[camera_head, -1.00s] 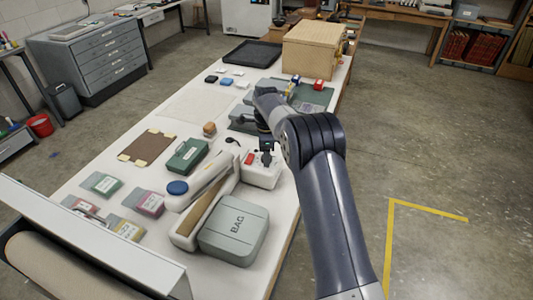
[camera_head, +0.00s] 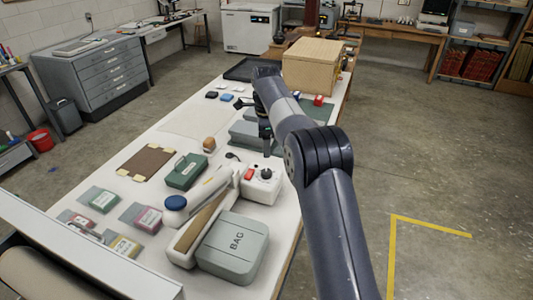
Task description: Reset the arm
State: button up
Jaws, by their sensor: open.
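My arm reaches up from the bottom right over the right side of the white table (camera_head: 130,189). Its gripper (camera_head: 266,143) hangs near the arm's far end, above the table between the grey-green boxes (camera_head: 245,133) and the white device (camera_head: 262,187) with a red part and a dark knob. The gripper is small in this view. I see nothing held in it, and it is open. The arm links hide part of the table's right edge and some things behind them.
A wooden box (camera_head: 311,68) stands on the table's far end. Small labelled packets (camera_head: 103,199) lie at left. Open floor (camera_head: 430,165) with yellow tape is at right.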

aim_at(267, 171)
jog(key=shift+r, duration=0.15)
notch_tip(267, 171, down, 11)
jog(key=shift+r+p, duration=0.1)
jog(key=shift+p, duration=0.65)
